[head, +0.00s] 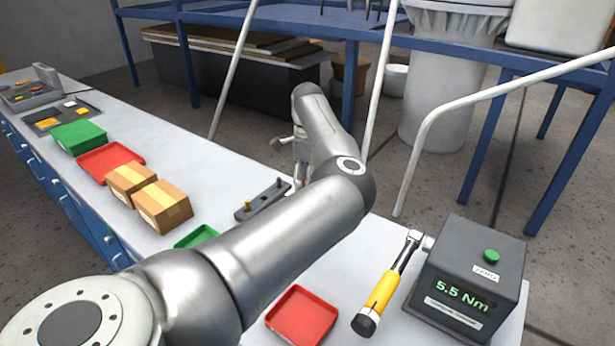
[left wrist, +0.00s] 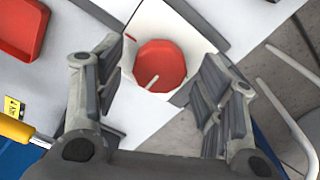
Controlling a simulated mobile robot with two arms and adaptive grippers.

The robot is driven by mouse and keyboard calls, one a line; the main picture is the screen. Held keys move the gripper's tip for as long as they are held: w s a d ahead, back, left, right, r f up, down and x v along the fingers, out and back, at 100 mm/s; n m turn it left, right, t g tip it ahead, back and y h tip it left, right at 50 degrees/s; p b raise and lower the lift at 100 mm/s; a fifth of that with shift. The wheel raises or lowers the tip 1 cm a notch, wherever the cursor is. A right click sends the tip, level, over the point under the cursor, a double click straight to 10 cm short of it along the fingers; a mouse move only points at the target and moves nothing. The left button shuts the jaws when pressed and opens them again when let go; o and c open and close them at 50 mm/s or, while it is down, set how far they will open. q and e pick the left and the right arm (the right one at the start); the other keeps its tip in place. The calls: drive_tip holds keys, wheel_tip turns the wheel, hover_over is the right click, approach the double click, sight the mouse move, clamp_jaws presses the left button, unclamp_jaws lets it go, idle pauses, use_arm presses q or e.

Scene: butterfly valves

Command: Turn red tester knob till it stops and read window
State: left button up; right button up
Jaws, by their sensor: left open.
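In the left wrist view a round red knob (left wrist: 160,66) with a pale line on its face stands on a white block (left wrist: 150,22). My left gripper (left wrist: 162,82) is open, with one finger on each side of the knob; contact cannot be told. In the head view the left gripper (head: 290,150) is at the table's far edge, partly hidden by my arm, which also mostly hides the knob. No reading window shows on the white block. A separate dark box (head: 468,270) has a green button and a display (head: 462,294) reading 5.5 Nm. My right gripper is not in view.
A yellow-handled wrench (head: 380,292) lies beside the dark box. A red tray (head: 302,318) is near the front. A white railing (head: 430,125) stands behind the bench.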

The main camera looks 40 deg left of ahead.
use_arm(q)
drive_tip(key=shift+f, duration=0.15)
drive_tip(key=shift+c, duration=0.5)
drive_tip(key=c, duration=0.9)
drive_tip(key=shift+f+m+b, duration=0.1)
drive_tip(key=shift+m+b, duration=0.7)
drive_tip(key=shift+b, duration=0.25)
drive_tip(key=m+b, duration=0.2)
drive_tip(key=shift+m, duration=0.3)
drive_tip(key=m+b, duration=0.2)
drive_tip(key=shift+m, duration=0.3)
drive_tip(key=m+b, duration=0.2)
drive_tip(key=m, duration=0.1)
drive_tip(key=shift+m+b, duration=0.3)
drive_tip(key=shift+m, duration=0.1)
drive_tip(key=m+b, duration=0.2)
drive_tip(key=m, duration=0.2)
drive_tip(key=shift+r+m+b, duration=0.25)
drive_tip(key=shift+m+b, duration=0.25)
drive_tip(key=shift+m, duration=1)
